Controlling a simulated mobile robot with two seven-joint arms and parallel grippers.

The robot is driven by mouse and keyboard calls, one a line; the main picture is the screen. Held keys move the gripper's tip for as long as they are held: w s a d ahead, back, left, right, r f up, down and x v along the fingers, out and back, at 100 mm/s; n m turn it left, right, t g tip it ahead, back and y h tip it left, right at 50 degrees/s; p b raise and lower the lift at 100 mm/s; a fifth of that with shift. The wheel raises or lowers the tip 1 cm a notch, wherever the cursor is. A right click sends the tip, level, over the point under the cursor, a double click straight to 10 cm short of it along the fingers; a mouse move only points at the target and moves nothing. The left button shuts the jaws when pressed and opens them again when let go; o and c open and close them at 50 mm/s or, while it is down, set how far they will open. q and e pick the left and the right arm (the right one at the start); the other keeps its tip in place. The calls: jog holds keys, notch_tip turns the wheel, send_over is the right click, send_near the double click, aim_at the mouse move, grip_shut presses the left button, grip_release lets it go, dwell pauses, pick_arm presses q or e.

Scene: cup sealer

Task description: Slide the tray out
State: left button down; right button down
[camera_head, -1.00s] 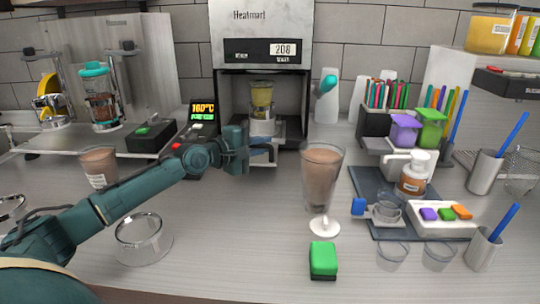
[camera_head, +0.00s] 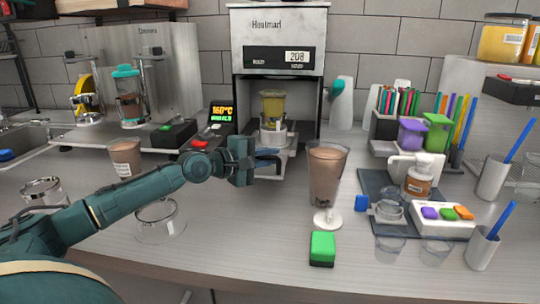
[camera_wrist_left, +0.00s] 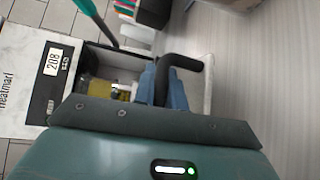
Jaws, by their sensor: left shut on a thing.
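The sealing machine (camera_head: 276,27) stands at the back with a lit display and an open bay. Its pale tray (camera_head: 289,158) sticks out of the front of the bay, and its edge also shows in the left wrist view (camera_wrist_left: 208,90). A cup with yellow contents (camera_head: 272,106) sits in the tray, partly inside the bay. My left gripper (camera_head: 266,162) is at the tray's front, shut on the black tray handle (camera_wrist_left: 187,62). The blue fingers (camera_wrist_left: 162,84) close around one part of the handle. My right gripper is not in view.
A tall brown drink (camera_head: 325,175) stands to the right of the tray, near its path. A green-topped block (camera_head: 322,247) lies in front. A glass bowl (camera_head: 160,218) is below my left arm. The counter just in front of the tray is clear.

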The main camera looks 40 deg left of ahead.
pick_arm(q)
jog(key=c, duration=1.5)
grip_release()
jog(key=shift+o, duration=0.2)
